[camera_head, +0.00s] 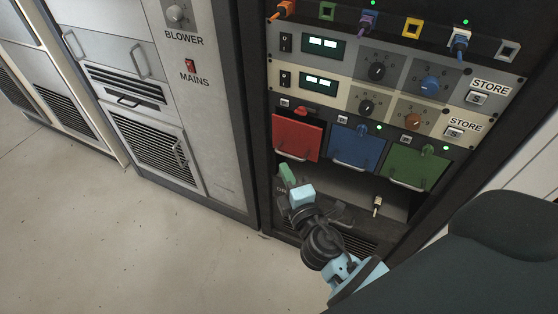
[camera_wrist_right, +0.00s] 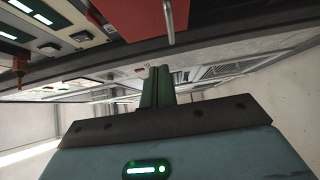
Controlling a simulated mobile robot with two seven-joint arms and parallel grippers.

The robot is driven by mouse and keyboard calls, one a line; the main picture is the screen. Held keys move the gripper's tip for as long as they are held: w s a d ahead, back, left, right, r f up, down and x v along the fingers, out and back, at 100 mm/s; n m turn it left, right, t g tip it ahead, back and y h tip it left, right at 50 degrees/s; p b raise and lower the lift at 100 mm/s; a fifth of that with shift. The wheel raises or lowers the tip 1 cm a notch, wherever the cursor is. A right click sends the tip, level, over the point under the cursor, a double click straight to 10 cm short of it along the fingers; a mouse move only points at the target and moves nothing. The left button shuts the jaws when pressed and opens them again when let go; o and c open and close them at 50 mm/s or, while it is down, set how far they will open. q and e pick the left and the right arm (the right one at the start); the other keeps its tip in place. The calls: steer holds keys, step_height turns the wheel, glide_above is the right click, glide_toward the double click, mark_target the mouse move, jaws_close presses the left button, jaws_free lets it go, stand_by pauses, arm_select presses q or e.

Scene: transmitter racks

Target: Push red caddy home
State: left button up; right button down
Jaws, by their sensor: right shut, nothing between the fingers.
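The red caddy (camera_head: 296,138) is the left one of three caddies in a row in the rack, with a pale handle along its lower edge. Its front seems to stand a little proud of the others, but how far I cannot tell. My right gripper (camera_head: 287,174) is just below the red caddy, its green fingers closed together and empty, apparently apart from it. In the right wrist view the shut fingers (camera_wrist_right: 157,86) point toward the rack, and the red caddy (camera_wrist_right: 115,25) shows above them with its handle close overhead. My left gripper is not in view.
The blue caddy (camera_head: 355,147) and the green caddy (camera_head: 412,166) sit to the right. Below is an open dark bay with a small hanging plug (camera_head: 377,206). Knobs and a STORE button (camera_head: 454,132) are above. The floor (camera_head: 110,240) at left is clear.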

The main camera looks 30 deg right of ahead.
steer(key=shift+s+a, duration=0.15)
steer(key=shift+s, duration=0.8)
steer(key=shift+s+a, duration=0.15)
steer(key=shift+s, duration=0.8)
steer(key=s+f+m+g+y, duration=0.1)
steer(key=s+f+m+g, duration=0.35)
steer(key=s+f, duration=0.65)
steer(key=s+f+m+g+y, duration=0.2)
steer(key=s+f+m+g, duration=0.35)
steer(key=s, duration=0.95)
steer(key=s+a+f+m+g+y, duration=0.1)
steer(key=s+f+m, duration=0.3)
steer(key=s, duration=0.7)
steer(key=shift+s+a+m, duration=0.15)
steer(key=shift+a+m, duration=0.25)
